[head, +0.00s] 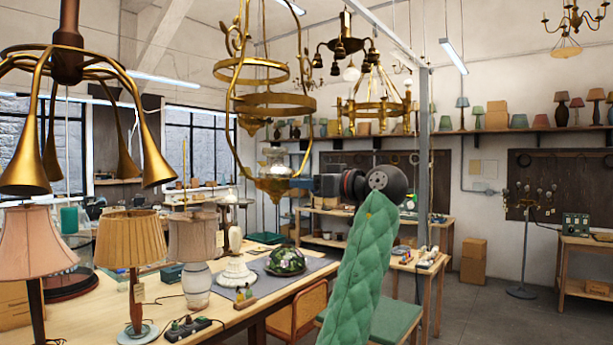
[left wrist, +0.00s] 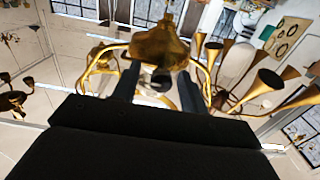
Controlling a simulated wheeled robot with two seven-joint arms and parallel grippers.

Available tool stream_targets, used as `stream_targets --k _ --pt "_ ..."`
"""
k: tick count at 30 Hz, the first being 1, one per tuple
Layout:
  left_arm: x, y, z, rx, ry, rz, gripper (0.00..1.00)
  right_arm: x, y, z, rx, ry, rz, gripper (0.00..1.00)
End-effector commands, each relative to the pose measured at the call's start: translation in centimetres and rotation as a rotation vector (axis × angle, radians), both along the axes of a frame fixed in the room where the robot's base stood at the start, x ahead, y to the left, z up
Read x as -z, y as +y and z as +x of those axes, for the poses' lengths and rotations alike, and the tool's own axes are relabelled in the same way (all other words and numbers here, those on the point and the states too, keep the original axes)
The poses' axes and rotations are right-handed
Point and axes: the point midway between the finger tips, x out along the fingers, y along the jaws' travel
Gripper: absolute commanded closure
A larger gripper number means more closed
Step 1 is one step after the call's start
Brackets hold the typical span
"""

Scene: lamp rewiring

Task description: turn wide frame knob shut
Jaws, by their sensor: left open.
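The wide brass frame (head: 270,102) hangs at upper centre in the head view, with open hoops, a glass part (head: 277,158) and a brass cup (head: 275,185) at its bottom. My left gripper (head: 298,184) is just right of that cup, at its height. In the left wrist view, the two dark fingers of my left gripper (left wrist: 158,92) stand apart. The brass frame (left wrist: 160,45) lies beyond them, and a small dark round part (left wrist: 161,79) shows between them. I cannot tell whether this is the knob, or whether the fingers touch it. My right gripper is out of view.
Horn-shaped brass lamps (head: 55,130) hang at the left. A brass ring chandelier (head: 375,105) hangs behind. Below, the workbench (head: 250,312) carries shaded lamps (head: 132,240) and a stained-glass shade (head: 286,261). A grey post (head: 424,150) stands to the right.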

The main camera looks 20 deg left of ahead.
Motion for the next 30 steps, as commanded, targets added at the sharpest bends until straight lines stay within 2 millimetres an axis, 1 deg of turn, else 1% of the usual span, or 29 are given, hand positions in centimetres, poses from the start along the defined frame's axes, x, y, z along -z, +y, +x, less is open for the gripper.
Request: stream_targets --k 4,11,12,14,18,25,30 --pt "0.0 0.4 0.2 0.001 0.000 0.000 0.57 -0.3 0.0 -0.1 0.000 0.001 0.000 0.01" --pt "0.1 0.5 0.2 0.001 0.000 0.000 0.57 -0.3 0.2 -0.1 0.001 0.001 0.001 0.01" --pt "0.1 0.5 0.2 0.001 0.000 0.000 0.60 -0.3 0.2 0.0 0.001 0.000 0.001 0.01" --pt "0.1 0.5 0.2 0.001 0.000 0.000 0.72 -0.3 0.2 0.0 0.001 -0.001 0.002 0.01" --pt "0.1 0.5 0.2 0.001 0.000 0.000 1.00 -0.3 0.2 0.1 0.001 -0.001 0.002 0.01" --pt "0.1 0.4 0.2 0.001 -0.008 -0.002 1.00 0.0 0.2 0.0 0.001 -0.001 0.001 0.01" --pt "0.3 0.4 0.1 0.001 -0.034 -0.012 1.00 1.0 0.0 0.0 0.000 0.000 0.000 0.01"
